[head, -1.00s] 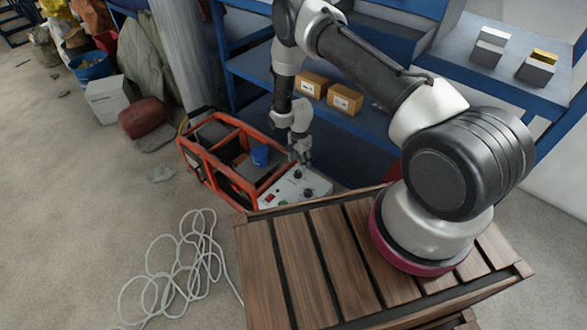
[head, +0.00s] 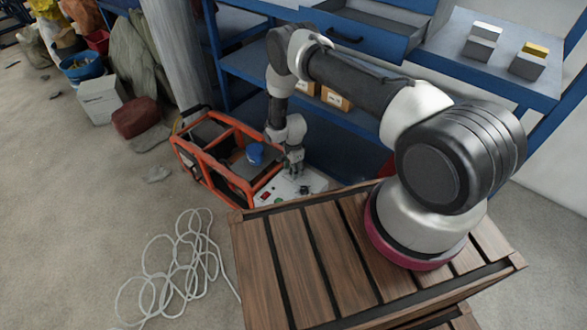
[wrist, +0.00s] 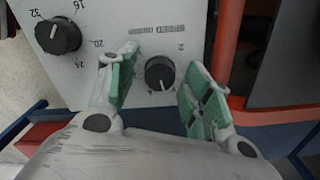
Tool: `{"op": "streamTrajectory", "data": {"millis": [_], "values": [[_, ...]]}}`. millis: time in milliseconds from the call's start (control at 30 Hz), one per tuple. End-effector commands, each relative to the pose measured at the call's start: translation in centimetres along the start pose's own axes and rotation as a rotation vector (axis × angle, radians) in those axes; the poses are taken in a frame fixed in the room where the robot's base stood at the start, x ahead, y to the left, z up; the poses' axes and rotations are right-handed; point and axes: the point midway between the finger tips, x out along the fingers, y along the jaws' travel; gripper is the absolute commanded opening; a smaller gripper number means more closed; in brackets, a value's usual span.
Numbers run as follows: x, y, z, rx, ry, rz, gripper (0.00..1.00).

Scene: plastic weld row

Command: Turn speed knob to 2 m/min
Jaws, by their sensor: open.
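A white control panel (head: 285,189) is on the front of an orange-framed machine (head: 240,128); it also fills the upper part of the wrist view (wrist: 110,15). A black round knob (wrist: 160,73) with a pale pointer mark sits on it, with a "2" printed close by, upside down in this view. My gripper (head: 294,170) is over the panel, open. In the wrist view its green-padded fingers (wrist: 161,60) stand on either side of this knob, with gaps visible. I cannot tell fingertip depth.
A second black knob (wrist: 58,36), with larger numbers around it, is left of my fingers. A blue-topped item (head: 255,153) sits in the machine frame. A blue shelf (head: 345,115) stands behind, and a wooden slatted platform (head: 265,255) in front.

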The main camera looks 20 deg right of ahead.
Motion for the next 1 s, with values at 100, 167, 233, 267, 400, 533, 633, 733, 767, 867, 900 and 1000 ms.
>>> {"op": "streamTrajectory", "data": {"millis": [100, 167, 233, 267, 400, 533, 633, 733, 767, 867, 900, 1000], "values": [[-0.02, 0.0, 0.0, 0.0, 0.0, 0.0, 0.47], [-0.03, 0.0, 0.0, 0.0, 0.0, 0.0, 0.36], [-0.03, 0.0, 0.0, 0.0, 0.0, 0.0, 0.23], [-0.03, 0.0, 0.0, 0.0, 0.0, 0.0, 0.18], [-0.04, 0.0, 0.0, 0.0, 0.0, 0.0, 0.04], [-0.04, 0.0, -0.01, -0.005, 0.0, 0.0, 0.04], [-0.04, 0.0, -0.01, -0.021, 0.0, 0.0, 0.04], [-0.05, 0.0, -0.02, -0.053, 0.0, 0.0, 0.04], [-0.05, 0.0, -0.02, -0.067, 0.0, 0.0, 0.04], [-0.05, 0.0, -0.02, -0.124, 0.0, 0.0, 0.04], [-0.05, 0.0, -0.02, -0.152, 0.0, 0.0, 0.04], [-0.05, -0.01, -0.03, -0.234, 0.0, 0.001, 0.04]]}}
